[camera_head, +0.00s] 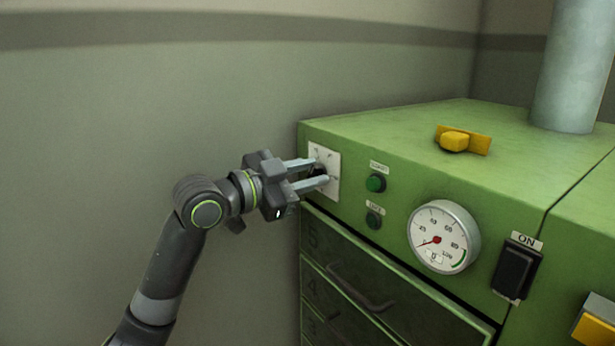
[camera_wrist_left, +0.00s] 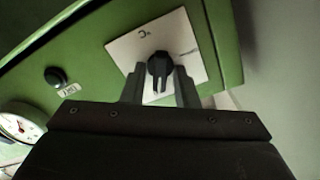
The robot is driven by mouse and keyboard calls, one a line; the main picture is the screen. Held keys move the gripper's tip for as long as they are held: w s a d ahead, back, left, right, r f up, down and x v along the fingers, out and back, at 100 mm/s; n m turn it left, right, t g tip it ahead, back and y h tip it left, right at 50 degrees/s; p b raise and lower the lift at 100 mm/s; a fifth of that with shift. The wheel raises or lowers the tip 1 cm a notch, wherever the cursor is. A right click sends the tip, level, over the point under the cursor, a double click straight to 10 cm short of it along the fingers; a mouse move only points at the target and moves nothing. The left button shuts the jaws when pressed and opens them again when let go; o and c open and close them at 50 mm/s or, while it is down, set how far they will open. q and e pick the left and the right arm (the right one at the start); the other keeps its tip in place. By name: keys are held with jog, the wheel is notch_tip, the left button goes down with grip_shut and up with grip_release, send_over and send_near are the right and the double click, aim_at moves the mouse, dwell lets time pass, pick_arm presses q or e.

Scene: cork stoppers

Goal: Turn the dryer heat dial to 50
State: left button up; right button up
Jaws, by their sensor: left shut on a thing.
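The heat dial is a black knob (camera_wrist_left: 159,68) on a white square plate (camera_head: 331,160) at the left end of the green dryer's (camera_head: 400,135) front. In the head view the knob is mostly hidden by my fingers. My left gripper (camera_head: 322,174) reaches in from the left with its two fingers on either side of the knob, shut on it. The left wrist view shows the knob between the fingertips (camera_wrist_left: 159,84). The plate's marks are mostly covered or too small to read, so I cannot tell the setting. My right gripper is not in view.
Right of the dial are a green button (camera_head: 376,183), a dark button (camera_head: 374,219), a round gauge (camera_head: 443,237) and a black switch (camera_head: 516,268) labelled ON. Drawers with handles (camera_head: 360,290) lie below. A yellow object (camera_head: 463,140) and a pipe (camera_head: 572,70) are on top.

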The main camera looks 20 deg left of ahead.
pick_arm(q)
jog(key=o, duration=0.7)
jog(key=shift+p+v, duration=4.55)
jog(key=shift+v, duration=4.15)
